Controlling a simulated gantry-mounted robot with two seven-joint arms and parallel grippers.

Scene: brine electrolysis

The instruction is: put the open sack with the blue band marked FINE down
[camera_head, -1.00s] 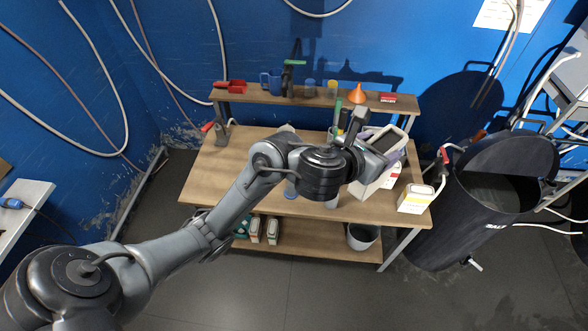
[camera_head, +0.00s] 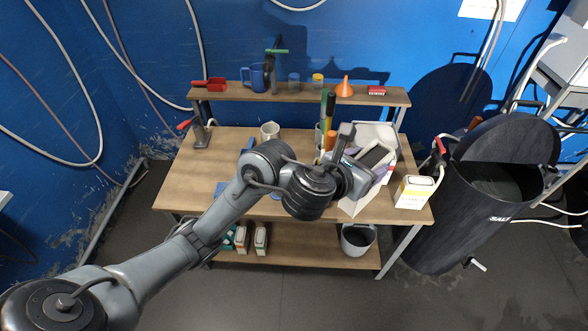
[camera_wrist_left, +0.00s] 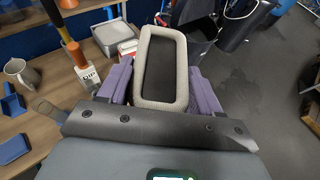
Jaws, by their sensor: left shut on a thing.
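My left gripper (camera_wrist_left: 161,86) is shut on an open sack (camera_wrist_left: 150,102) with a pale grey rim and dark inside. Purple finger pads grip its two sides, and its mouth faces up towards the wrist camera. In the head view the sack (camera_head: 352,206) is over the right part of the wooden bench (camera_head: 230,165), slightly tilted. The blue band and FINE marking are not visible. I cannot tell whether its bottom touches the bench. My right gripper is not in view.
A carton with a yellow band (camera_head: 413,192) stands at the bench's right end. A pale tray (camera_wrist_left: 118,38) and tall-handled tools (camera_head: 329,118) are close behind the sack. A black SALT barrel (camera_head: 455,225) stands right of the bench. A raised shelf (camera_head: 300,94) runs along the back.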

